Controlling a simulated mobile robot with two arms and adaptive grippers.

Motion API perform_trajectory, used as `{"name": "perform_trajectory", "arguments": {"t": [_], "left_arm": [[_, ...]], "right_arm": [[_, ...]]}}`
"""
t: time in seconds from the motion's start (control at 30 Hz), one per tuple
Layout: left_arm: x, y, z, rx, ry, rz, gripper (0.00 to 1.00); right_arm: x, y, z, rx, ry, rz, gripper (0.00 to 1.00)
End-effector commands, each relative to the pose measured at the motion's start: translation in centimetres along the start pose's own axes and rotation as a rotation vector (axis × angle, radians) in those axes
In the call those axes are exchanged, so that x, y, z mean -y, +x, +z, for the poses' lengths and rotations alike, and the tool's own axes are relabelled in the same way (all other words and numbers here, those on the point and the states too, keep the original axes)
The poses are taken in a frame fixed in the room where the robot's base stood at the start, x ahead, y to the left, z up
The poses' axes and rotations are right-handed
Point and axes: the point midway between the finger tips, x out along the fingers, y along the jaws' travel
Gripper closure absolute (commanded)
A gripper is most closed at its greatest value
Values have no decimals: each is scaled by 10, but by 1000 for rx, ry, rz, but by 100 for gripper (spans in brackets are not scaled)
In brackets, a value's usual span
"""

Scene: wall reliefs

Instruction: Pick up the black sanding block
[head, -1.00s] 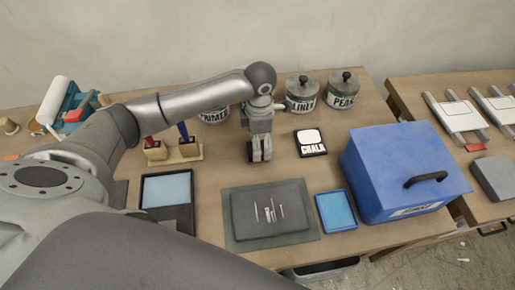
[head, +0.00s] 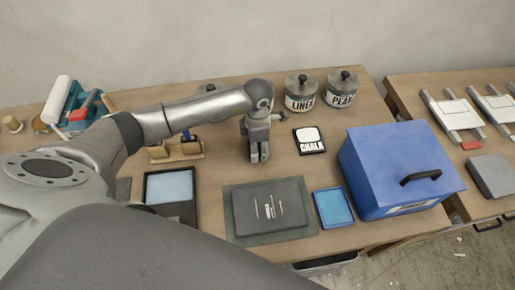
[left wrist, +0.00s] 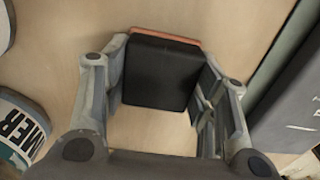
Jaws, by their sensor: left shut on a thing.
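The black sanding block (left wrist: 160,75) sits between the fingers of my left gripper in the left wrist view. It has a thin orange-red layer along its far edge. My left gripper (head: 259,153) is shut on the block, with a finger on each side of it. In the head view the gripper points down over the wooden table, left of the chalk tray, and its fingers hide the block. I cannot tell from these views how far the block is above the table. My right gripper is not in view.
A dark slab (head: 269,208) with small tools lies on a green mat nearer me. The chalk tray (head: 309,140) is right of the gripper, and a blue box (head: 398,165) stands further right. Lidded tins (head: 300,92) stand behind. A wooden holder (head: 177,152) is at left.

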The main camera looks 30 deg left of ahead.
Motion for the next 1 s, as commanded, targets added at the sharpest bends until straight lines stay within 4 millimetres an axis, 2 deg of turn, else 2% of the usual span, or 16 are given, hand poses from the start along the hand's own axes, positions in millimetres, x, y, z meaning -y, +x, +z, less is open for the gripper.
{"name": "perform_trajectory", "arguments": {"t": [0.37, 0.57, 0.87, 1.0], "left_arm": [[0, -2, -1, -2, 0, -1, 73], [-1, -26, 0, 3, 2, 5, 73], [45, -87, -22, 2, 6, 5, 73], [73, -100, -35, 0, 5, 2, 73]], "right_arm": [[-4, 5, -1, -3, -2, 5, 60], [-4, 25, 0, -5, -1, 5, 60], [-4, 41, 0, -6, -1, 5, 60], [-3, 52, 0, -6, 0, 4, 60]]}}
